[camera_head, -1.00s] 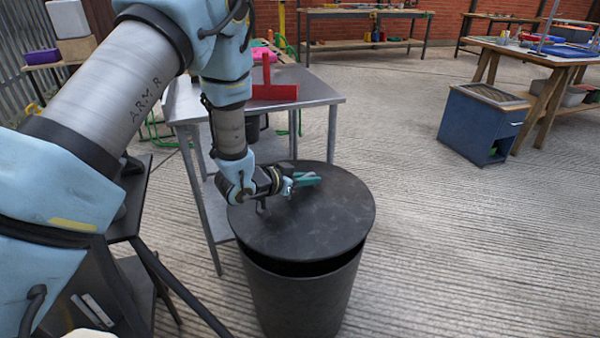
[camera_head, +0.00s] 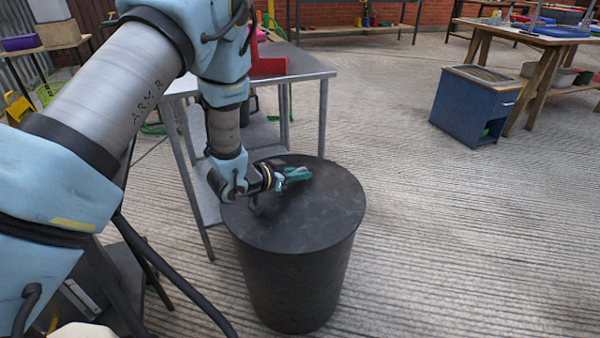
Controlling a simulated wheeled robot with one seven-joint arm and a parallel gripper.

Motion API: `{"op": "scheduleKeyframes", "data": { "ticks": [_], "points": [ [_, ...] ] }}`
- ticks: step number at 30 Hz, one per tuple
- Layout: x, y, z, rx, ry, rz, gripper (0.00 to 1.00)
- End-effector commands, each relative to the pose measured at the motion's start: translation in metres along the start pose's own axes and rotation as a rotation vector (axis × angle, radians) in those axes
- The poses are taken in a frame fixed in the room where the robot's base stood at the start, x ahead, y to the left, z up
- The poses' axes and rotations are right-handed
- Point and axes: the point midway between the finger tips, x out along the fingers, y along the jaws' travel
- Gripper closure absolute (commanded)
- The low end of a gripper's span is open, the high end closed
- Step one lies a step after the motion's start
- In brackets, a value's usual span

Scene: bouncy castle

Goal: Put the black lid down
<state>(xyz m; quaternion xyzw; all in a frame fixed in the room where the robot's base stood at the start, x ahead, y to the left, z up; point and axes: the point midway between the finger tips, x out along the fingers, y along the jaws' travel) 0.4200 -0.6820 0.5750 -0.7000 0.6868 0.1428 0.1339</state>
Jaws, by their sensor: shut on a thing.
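The black lid (camera_head: 315,215) is a flat round disc on top of the black bin (camera_head: 300,285). No dark gap shows between the lid and the bin's rim on the near side. My gripper (camera_head: 290,177) is over the far left part of the lid, with teal fingers lying close to its top. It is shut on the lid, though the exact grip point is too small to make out.
A metal table (camera_head: 310,68) with a red object (camera_head: 268,66) on it stands just behind and left of the bin. A blue cabinet (camera_head: 472,105) and a wooden table (camera_head: 545,45) stand at the back right. The concrete floor (camera_head: 455,240) to the right is clear.

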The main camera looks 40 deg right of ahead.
Motion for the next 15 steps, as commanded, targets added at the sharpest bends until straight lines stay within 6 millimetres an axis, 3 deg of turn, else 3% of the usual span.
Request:
{"op": "scheduleKeyframes", "data": {
  "ticks": [15],
  "points": [
    [0.0016,-0.0005,0.0029,0.0,0.002,0.0,1.0]
  ]
}}
